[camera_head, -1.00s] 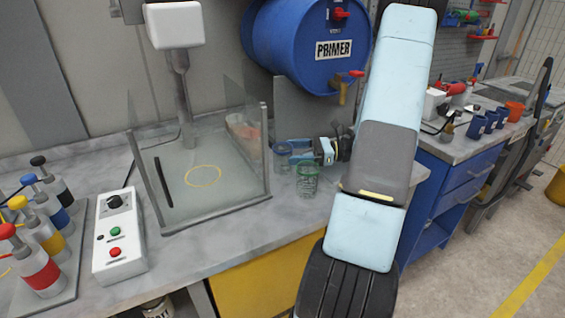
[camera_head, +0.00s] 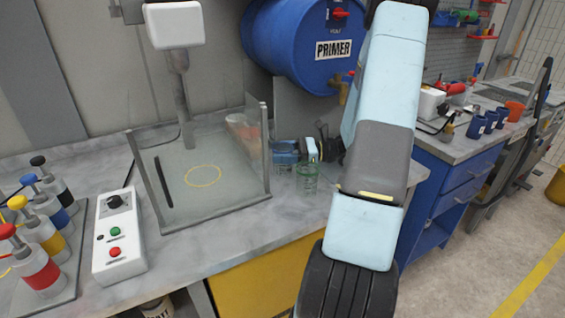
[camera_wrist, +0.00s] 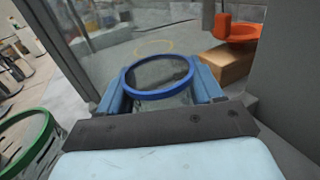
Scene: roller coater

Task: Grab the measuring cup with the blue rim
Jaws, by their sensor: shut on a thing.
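The measuring cup with the blue rim (camera_wrist: 160,64) is clear and stands between the two light blue fingers of my gripper (camera_wrist: 162,92) in the wrist view. The fingers press on it from both sides, so my gripper is shut on the cup. In the head view my gripper (camera_head: 293,150) is at the counter beside the glass enclosure, and the blue-rimmed cup is mostly hidden there. A second clear cup with a green rim (camera_head: 307,180) stands just in front of my gripper; it also shows at the lower left of the wrist view (camera_wrist: 24,142).
A glass-walled enclosure (camera_head: 266,150) stands directly left of my gripper. A blue primer drum (camera_head: 300,40) with a tap hangs above and behind. A control box (camera_head: 117,238) and several bottles (camera_head: 40,265) stand at the left. The front counter between is clear.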

